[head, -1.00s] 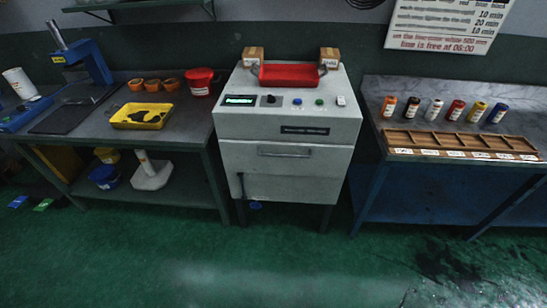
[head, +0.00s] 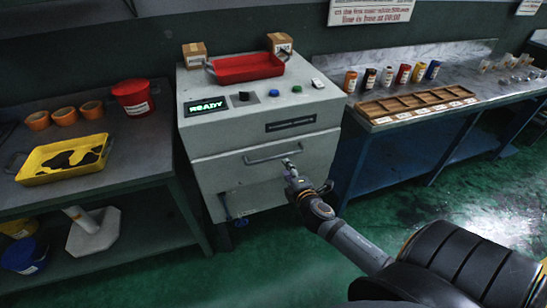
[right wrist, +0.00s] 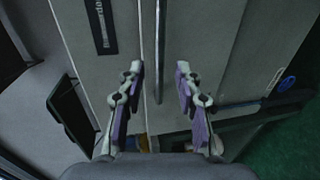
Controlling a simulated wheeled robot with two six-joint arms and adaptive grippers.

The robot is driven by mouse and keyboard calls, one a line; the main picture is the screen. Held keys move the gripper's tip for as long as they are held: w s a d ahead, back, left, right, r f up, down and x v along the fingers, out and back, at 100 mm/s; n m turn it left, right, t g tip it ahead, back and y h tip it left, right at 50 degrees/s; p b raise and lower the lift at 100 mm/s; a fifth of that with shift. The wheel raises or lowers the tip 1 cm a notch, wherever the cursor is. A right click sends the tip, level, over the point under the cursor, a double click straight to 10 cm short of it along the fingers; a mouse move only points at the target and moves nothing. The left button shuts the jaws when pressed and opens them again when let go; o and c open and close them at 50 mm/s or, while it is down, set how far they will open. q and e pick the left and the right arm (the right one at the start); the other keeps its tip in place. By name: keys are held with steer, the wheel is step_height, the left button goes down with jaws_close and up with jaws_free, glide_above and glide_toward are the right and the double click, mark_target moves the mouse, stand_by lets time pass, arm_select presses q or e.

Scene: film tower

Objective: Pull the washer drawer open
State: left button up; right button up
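The washer (head: 215,120) is a pale grey machine with a lit green READY display. Its drawer (head: 235,180) is the lower front panel and looks shut, flush under the upper body. A metal bar handle (head: 272,153) runs across the drawer's top; in the right wrist view the handle (right wrist: 159,50) appears upright. My right gripper (head: 291,166) is at the right end of the handle in the head view. In the right wrist view its purple-padded fingers (right wrist: 157,80) are open, one on each side of the handle line, with gaps on both sides. My left gripper is not in view.
A red tray (head: 248,68) and two small boxes stand on the washer top. The left bench holds a yellow tray (head: 62,160). The right bench holds a wooden rack (head: 415,103) and several canisters. Green floor (head: 300,270) is free before the washer.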

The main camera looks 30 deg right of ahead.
mark_target(278, 157)
steer(key=x, duration=0.9)
steer(key=shift+w+a+f+p, duration=0.1)
steer(key=shift+w+a+p, duration=0.05)
steer(key=shift+p, duration=0.15)
jaws_close()
